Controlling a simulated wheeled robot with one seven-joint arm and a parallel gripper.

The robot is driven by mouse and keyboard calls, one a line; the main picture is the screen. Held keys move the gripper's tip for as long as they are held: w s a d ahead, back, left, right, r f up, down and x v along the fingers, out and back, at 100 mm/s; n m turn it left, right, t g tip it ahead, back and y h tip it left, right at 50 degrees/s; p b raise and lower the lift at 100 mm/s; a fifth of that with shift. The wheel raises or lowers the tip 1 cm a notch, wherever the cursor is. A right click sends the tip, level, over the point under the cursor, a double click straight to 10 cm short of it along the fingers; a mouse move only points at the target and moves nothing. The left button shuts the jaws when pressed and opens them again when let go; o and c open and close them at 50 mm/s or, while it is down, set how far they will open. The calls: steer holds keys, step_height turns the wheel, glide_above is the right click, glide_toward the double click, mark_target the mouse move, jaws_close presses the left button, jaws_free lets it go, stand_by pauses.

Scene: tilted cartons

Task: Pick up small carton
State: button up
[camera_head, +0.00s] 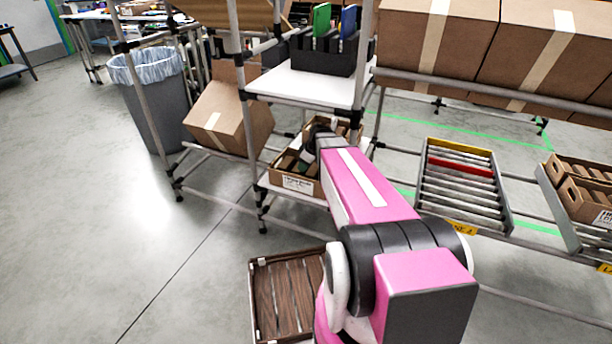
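A small open-topped carton (297,183) with a white label on its front sits low on the rack, below the white shelf. It holds dark and brown items that I cannot make out. My pink arm reaches away from me, and its dark end with my gripper (308,150) is over this carton. The arm covers the carton's right side. The fingers are too small and too hidden to show whether they are open, or whether they touch anything.
A tilted brown box (228,115) leans on the rack to the left, beside a grey bin (155,95). A wooden crate (262,300) is at the bottom. A roller track (462,185) and small cartons (585,185) are right. Large boxes (440,40) sit above. Floor at left is clear.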

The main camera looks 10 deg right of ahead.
steer(key=x, duration=0.9)
steer(key=shift+w+d+f, duration=0.1)
steer(key=shift+w+d, duration=0.15)
steer(key=shift+d, duration=0.1)
steer(key=shift+a+f, duration=0.1)
steer(key=shift+f, duration=0.3)
jaws_close()
